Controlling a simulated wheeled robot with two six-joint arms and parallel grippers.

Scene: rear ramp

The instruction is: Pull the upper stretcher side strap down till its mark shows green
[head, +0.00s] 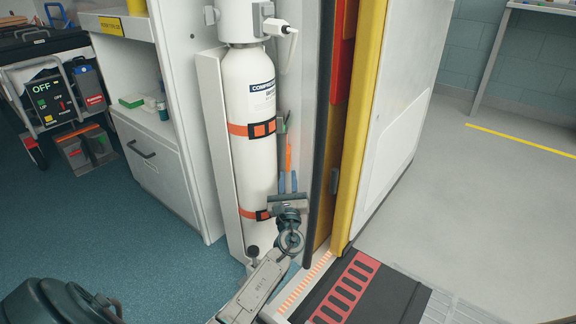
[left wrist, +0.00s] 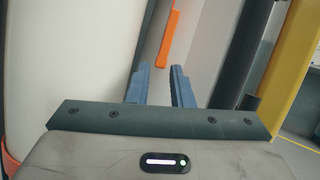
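An orange strap (head: 289,155) hangs in the narrow gap between the white gas cylinder and the dark door edge. In the left wrist view the orange strap (left wrist: 169,39) lies just beyond the fingertips, apart from them as far as I can tell. My left gripper (head: 288,180) points up into the gap with its two blue fingers apart. In the left wrist view the left gripper (left wrist: 160,68) is open and nothing is between its fingers. No mark, green or otherwise, can be made out on the strap. My right gripper is not in view.
The white cylinder (head: 248,95), held by two orange bands, stands left of the gripper. The dark door edge (head: 321,130) and yellow post (head: 358,120) stand close on the right. A ramp with red slots (head: 345,292) lies at lower right. Open floor (head: 500,190) lies beyond.

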